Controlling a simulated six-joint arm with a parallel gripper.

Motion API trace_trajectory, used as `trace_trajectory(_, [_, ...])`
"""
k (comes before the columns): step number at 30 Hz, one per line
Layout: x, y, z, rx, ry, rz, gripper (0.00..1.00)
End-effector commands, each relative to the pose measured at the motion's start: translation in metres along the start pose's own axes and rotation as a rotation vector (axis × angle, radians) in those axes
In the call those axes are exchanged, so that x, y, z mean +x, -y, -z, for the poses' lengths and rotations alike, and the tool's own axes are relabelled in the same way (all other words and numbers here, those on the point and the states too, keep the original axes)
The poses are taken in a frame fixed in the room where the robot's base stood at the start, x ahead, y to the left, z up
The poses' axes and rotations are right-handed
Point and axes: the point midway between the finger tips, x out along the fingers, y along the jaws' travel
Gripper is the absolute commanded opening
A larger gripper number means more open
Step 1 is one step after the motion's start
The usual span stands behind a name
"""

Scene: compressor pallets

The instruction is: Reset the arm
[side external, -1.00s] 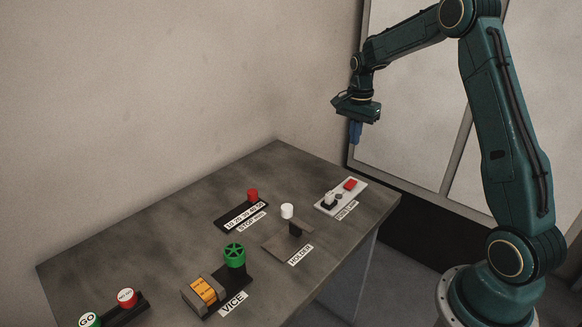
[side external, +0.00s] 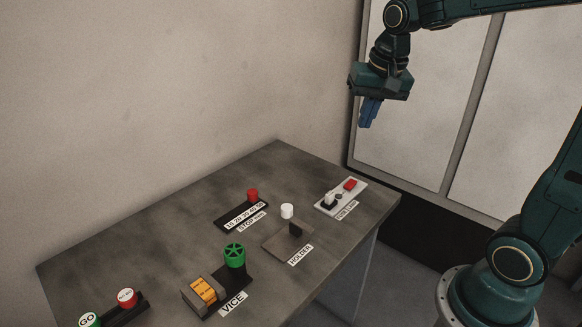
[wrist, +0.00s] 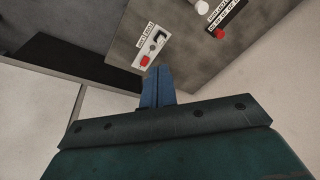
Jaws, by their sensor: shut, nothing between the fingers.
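My gripper (side external: 369,113) hangs in the air above and beyond the far right corner of the table, its blue fingers pointing down. The fingers are together with nothing between them. In the wrist view the shut blue fingers (wrist: 157,86) show in front of the white panel with the red button. My gripper touches nothing in the side external view.
The grey table (side external: 150,225) carries a vice (side external: 203,292) with an orange block, a green handwheel (side external: 235,255), a holder (side external: 290,238), a stop strip with a red knob (side external: 253,195), a white switch panel (side external: 341,197) and GO buttons (side external: 90,320). A wall stands behind.

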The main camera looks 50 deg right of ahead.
Motion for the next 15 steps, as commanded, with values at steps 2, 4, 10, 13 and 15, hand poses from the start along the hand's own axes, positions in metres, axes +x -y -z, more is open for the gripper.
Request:
trace_trajectory(2, [-0.011,0.0,-0.018,-0.07,-0.02,0.018,0.0])
trace_trajectory(4, [-0.018,-0.001,-0.032,-0.131,-0.034,0.032,0.0])
trace_trajectory(10, [-0.034,-0.008,-0.072,-0.302,-0.078,0.068,0.0])
trace_trajectory(13, [-0.04,-0.013,-0.092,-0.386,-0.103,0.086,0.0])
trace_trajectory(15, [-0.042,-0.018,-0.105,-0.446,-0.12,0.098,0.0])
